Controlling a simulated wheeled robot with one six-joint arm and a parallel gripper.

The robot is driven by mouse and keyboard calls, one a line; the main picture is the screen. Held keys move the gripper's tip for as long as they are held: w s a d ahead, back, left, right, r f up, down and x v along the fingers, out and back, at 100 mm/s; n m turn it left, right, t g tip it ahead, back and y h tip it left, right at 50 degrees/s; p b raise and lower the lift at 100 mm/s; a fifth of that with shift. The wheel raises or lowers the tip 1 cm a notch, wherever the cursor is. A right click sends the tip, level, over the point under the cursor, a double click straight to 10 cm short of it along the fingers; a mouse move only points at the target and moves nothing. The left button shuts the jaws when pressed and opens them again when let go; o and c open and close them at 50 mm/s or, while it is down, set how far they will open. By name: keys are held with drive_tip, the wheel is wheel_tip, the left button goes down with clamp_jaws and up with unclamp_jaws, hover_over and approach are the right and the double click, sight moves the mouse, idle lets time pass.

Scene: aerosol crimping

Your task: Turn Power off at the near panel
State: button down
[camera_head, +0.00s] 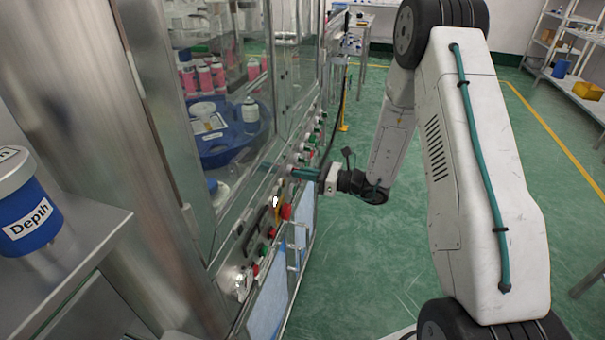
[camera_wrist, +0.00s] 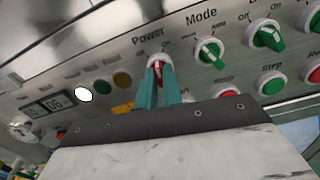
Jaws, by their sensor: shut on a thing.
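The near panel (camera_head: 262,225) is a steel strip on the front of the machine, with knobs and buttons along it. In the wrist view, the red Power knob (camera_wrist: 156,62) sits under the printed word "Power". My gripper (camera_wrist: 157,70) has its teal fingers closed around this knob, hiding its lower part. Which way the knob points is hard to tell. In the head view, my gripper (camera_head: 290,170) reaches left to the panel, and the knob itself cannot be made out there.
Right of the Power knob are the green Mode knob (camera_wrist: 209,52) and another green knob (camera_wrist: 265,36). A green Step button (camera_wrist: 271,84) is below. Behind glass, a blue turntable (camera_head: 215,150) carries cans. Green floor right of the machine is clear around my arm.

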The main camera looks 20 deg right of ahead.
drive_tip(key=shift+n, duration=3.6)
drive_tip(key=c, duration=1.5)
unclamp_jaws()
drive_tip(key=shift+c, duration=0.2)
drive_tip(key=v, duration=0.7)
drive_tip(key=shift+d, duration=0.35)
drive_tip(key=shift+s, duration=0.15)
